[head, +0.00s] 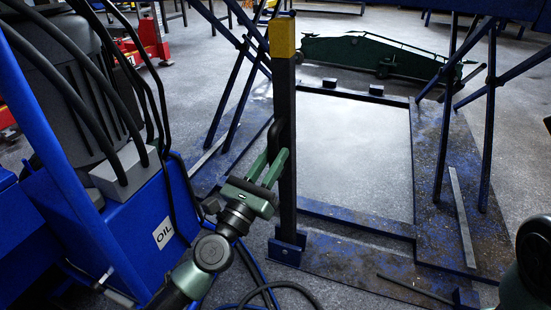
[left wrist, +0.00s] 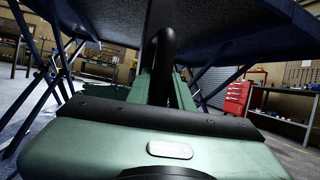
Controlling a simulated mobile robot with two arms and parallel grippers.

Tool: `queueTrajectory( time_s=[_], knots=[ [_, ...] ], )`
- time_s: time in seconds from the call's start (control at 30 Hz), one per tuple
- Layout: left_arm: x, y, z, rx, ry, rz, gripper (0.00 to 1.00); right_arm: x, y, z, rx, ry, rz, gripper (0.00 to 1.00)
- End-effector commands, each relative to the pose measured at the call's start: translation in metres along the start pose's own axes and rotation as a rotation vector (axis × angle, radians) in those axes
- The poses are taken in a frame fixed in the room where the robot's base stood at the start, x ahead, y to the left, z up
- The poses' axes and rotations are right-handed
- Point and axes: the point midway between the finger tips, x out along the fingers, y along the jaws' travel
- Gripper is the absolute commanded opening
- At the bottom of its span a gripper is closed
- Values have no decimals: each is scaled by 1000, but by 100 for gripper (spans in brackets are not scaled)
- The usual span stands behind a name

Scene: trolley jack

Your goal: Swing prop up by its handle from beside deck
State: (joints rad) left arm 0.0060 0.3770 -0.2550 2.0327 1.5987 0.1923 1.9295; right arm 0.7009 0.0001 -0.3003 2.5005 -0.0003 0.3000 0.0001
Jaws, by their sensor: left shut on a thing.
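The prop (head: 287,190) is a dark bar with a yellow top block (head: 282,36). It stands close to upright, its foot in a blue bracket (head: 287,248) on the floor frame. My left gripper (head: 273,160) is shut on the prop's black handle (head: 276,132), on the bar's left side. The left wrist view shows the curved dark handle (left wrist: 160,55) between my green fingers (left wrist: 161,88). The raised blue deck (head: 500,8) is at the upper right, on crossed legs, and shows overhead in the left wrist view (left wrist: 245,35). My right gripper is out of view; only part of that arm shows.
A blue machine marked OIL (head: 150,225) with hoses stands close on the left. Cables (head: 275,290) lie on the floor near the prop's foot. A long green jack (head: 375,55) lies behind the blue floor frame (head: 350,222). A red cabinet (left wrist: 237,100) stands at the right.

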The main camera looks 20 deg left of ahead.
Motion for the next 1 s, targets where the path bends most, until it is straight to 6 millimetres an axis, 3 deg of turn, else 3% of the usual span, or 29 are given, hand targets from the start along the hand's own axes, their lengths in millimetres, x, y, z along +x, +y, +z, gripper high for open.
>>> queueTrajectory(
  time_s=[0.13, 0.17, 0.2, 0.23, 0.57, 1.0],
  knots=[
    [0, 8, 0, 0, -2, 21, 0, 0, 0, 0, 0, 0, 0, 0],
    [0, 8, 0, 0, -2, 21, 30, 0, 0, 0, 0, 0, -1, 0],
    [0, 8, 0, 1, -2, 21, 41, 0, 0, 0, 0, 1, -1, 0],
    [0, 8, 0, 1, -2, 20, 43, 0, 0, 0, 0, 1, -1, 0],
    [-3, 5, -1, 1, 0, 13, 43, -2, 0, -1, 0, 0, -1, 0],
    [-69, 6, -3, 4, 2, 15, 43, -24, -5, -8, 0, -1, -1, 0]
  ],
)
